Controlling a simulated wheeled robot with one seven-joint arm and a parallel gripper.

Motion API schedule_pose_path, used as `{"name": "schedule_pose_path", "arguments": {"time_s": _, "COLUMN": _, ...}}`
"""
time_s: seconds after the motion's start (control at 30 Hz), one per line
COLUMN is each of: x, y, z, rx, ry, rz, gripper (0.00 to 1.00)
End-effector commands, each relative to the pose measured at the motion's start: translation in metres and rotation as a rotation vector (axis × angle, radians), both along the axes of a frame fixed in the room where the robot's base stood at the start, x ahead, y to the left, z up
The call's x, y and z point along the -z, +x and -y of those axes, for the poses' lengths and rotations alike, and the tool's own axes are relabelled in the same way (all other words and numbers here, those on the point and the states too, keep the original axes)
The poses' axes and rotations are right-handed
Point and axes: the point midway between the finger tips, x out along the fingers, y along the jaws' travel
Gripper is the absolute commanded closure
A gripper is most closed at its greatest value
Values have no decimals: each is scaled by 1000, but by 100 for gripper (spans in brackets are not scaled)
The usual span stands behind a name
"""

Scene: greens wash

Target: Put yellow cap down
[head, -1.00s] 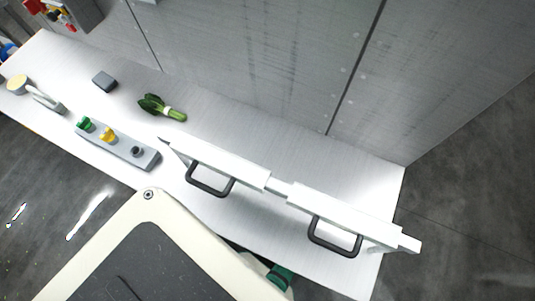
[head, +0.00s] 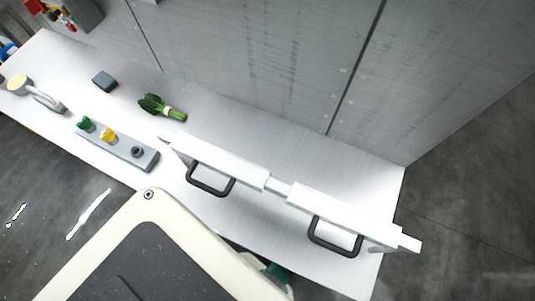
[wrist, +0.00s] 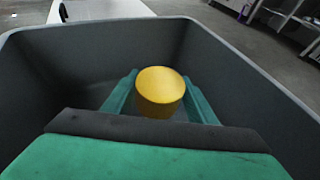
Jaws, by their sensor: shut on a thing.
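The yellow cap (wrist: 159,86) is a smooth yellow cylinder with a round top, in the middle of the wrist view. My gripper (wrist: 160,98) has green fingers, one on each side of the cap, and is shut on it. The cap and fingers are inside the opening of a dark grey bin (wrist: 62,62). The cap's underside is hidden, so I cannot tell whether it touches the bin floor. In the head view only a green part of my arm shows at the bottom, and the held cap is out of sight.
A white counter (head: 285,150) carries a grey block (head: 122,147) with green, yellow and black knobs. Leafy greens (head: 160,107), a small dark block (head: 104,81) and a white barrier with black handles (head: 220,165) are also there. A metal wall (head: 260,70) stands behind.

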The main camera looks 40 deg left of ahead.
Motion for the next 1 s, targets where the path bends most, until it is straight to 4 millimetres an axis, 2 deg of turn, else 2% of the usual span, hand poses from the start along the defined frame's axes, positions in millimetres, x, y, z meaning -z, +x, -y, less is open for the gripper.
{"name": "schedule_pose_path", "arguments": {"time_s": 0.5, "x": 10, "y": 0, "z": -1, "rx": -1, "ry": 1, "rz": 1, "gripper": 75}}
{"name": "schedule_pose_path", "arguments": {"time_s": 0.53, "x": 10, "y": 0, "z": -1, "rx": -1, "ry": 1, "rz": 1, "gripper": 43}}
{"name": "schedule_pose_path", "arguments": {"time_s": 0.6, "x": 10, "y": 0, "z": -1, "rx": -1, "ry": 1, "rz": 0, "gripper": 29}}
{"name": "schedule_pose_path", "arguments": {"time_s": 1.0, "x": 8, "y": 0, "z": 0, "rx": 1, "ry": 0, "rz": 0, "gripper": 29}}
